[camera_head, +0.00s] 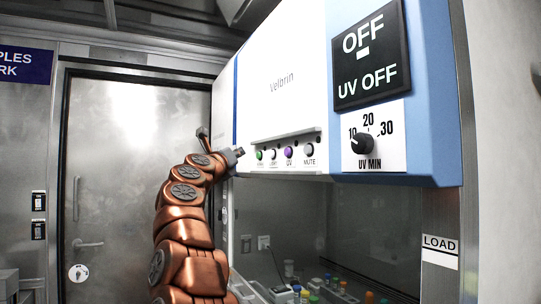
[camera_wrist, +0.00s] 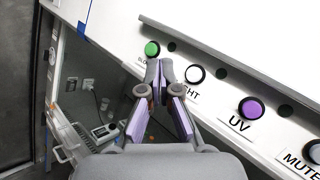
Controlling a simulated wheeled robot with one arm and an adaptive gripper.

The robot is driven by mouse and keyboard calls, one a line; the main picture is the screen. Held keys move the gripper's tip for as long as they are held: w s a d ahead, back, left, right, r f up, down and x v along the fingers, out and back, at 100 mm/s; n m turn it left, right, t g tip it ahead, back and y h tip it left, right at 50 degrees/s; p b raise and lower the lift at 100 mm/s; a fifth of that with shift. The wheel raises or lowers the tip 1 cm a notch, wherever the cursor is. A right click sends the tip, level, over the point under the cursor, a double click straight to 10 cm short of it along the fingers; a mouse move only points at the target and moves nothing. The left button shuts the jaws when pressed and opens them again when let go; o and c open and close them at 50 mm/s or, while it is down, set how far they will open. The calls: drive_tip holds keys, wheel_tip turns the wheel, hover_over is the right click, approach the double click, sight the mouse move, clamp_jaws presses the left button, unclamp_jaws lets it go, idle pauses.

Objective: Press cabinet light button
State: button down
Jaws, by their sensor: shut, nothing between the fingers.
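The cabinet's light button is the white round one labelled "LIGHT", its label partly hidden by my fingers in the wrist view (camera_wrist: 195,74). In the head view it is the small white button (camera_head: 273,154) in the row under the white panel. My gripper (camera_wrist: 159,68) is shut and empty, its purple-lined fingers pointing at the panel. In the wrist view the fingertips show just below the green blower button (camera_wrist: 152,48), to the left of the light button. In the head view my gripper (camera_head: 237,153) is left of the row, apart from the light button.
A grey ledge (camera_wrist: 215,55) runs above the buttons. A timer knob (camera_head: 362,143) sits further right. Below is the cabinet opening, with coloured-cap vials (camera_head: 313,298) inside.

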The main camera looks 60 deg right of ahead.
drive_tip(key=s+d+p, duration=0.1)
drive_tip(key=s+d, duration=0.3)
drive_tip(key=d, duration=0.2)
idle(1.6)
drive_tip(key=shift+s+d+p, duration=0.15)
drive_tip(key=shift+d+p, duration=0.15)
drive_tip(key=shift+p, duration=0.15)
drive_tip(key=shift+s+d, duration=0.35)
drive_tip(key=shift+d, duration=0.1)
idle(0.8)
drive_tip(key=shift+a, duration=0.1)
drive_tip(key=shift+w+a, duration=0.55)
drive_tip(key=shift+a, duration=0.15)
drive_tip(key=shift+w+a, duration=0.1)
drive_tip(key=shift+w+a+b, duration=0.3)
drive_tip(key=shift+w+a, duration=0.35)
drive_tip(key=shift+a, duration=0.35)
drive_tip(key=shift+w+a+b, duration=0.25)
drive_tip(key=shift+w+a, duration=0.4)
drive_tip(key=shift+a, duration=0.35)
